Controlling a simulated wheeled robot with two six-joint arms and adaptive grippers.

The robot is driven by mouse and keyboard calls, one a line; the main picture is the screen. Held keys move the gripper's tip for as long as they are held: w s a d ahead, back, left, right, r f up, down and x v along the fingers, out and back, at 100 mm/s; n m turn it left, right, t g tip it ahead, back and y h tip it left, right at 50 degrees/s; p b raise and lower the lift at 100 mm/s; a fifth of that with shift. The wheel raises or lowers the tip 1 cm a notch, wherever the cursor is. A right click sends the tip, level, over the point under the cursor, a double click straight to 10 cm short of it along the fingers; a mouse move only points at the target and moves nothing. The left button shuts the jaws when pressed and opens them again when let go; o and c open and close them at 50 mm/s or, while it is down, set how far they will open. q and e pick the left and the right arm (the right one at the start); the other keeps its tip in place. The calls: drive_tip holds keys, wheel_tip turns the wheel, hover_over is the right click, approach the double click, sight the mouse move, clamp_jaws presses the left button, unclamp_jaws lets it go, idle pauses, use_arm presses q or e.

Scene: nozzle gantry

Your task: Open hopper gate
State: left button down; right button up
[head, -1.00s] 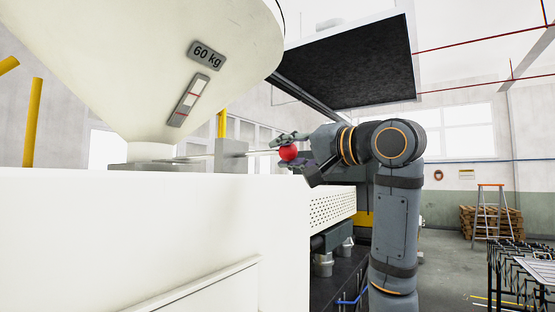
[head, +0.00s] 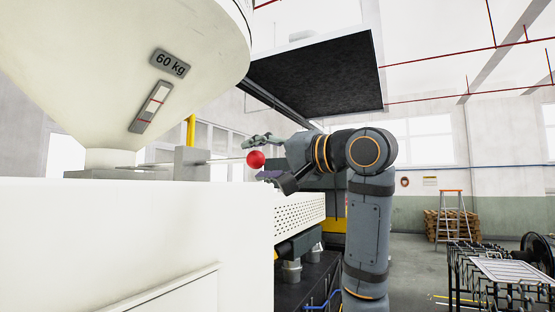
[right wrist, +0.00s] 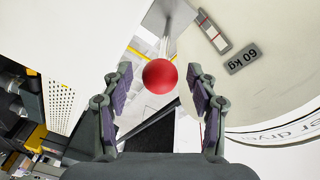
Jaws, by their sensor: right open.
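The hopper (head: 90,60) is a large cream cone marked 60 kg. Under its neck sits a grey gate block (head: 192,164) with a thin rod (head: 228,161) running right to a red ball knob (head: 256,160). My right gripper (head: 255,158) is open around the knob, coming from the right. In the right wrist view the knob (right wrist: 160,76) lies between the fingertips of the gripper (right wrist: 160,78), with a gap on each side. The gate plate inside the block is hidden. My left gripper is not in view.
The white machine housing (head: 120,235) fills the lower left, below the gate. A dark panel (head: 315,75) hangs overhead. A ladder (head: 452,215), wooden pallets (head: 435,226) and a wire rack (head: 500,270) stand at right, with open floor between.

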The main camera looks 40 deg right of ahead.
drive_tip(key=s+d, duration=0.2)
drive_tip(key=s, duration=0.8)
drive_tip(key=shift+s+d, duration=0.15)
drive_tip(key=shift+s, duration=0.15)
drive_tip(key=shift+d, duration=0.1)
